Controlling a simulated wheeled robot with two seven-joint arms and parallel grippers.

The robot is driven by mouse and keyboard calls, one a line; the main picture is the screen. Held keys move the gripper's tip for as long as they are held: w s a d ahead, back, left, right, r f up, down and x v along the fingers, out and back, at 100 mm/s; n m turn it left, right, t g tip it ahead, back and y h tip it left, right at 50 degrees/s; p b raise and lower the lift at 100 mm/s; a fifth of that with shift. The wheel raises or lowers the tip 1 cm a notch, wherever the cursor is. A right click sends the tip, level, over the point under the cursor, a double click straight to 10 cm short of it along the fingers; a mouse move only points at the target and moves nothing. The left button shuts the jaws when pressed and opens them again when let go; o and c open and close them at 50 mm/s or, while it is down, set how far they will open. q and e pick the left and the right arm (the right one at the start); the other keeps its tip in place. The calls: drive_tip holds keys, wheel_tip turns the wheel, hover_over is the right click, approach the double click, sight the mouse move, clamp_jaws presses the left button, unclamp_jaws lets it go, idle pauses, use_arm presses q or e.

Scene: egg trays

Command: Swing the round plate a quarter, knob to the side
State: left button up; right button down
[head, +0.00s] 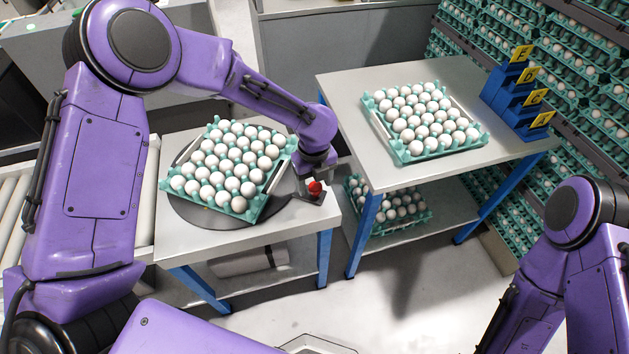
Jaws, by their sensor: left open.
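The round grey plate (187,211) lies on the left table, with a teal egg tray (240,212) full of white eggs on top of it. A red knob (315,188) stands at the plate's right edge, on a small dark tab. My left gripper (312,182) reaches down to the knob from above, its fingers open about it; whether they touch it I cannot tell. The arm passes behind the tray and over its right back corner. My right arm shows at the lower right, but its gripper is out of the picture.
A second table (345,88) to the right carries another full egg tray (402,155) and a blue stepped rack (510,100) with yellow letter cards. A further tray (420,215) sits on its lower shelf. Stacked egg trays line the right wall. A roller conveyor (20,205) adjoins on the left.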

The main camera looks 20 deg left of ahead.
sight(316, 185)
use_arm(q)
drive_tip(key=w+f, duration=0.2)
drive_tip(key=f, duration=0.1)
drive_tip(key=shift+s+r, duration=0.2)
drive_tip(key=shift+c, duration=0.6)
drive_tip(key=shift+s+r, duration=0.15)
drive_tip(key=shift+s, duration=0.05)
drive_tip(key=c, duration=1)
drive_tip(key=shift+w, duration=0.1)
clamp_jaws()
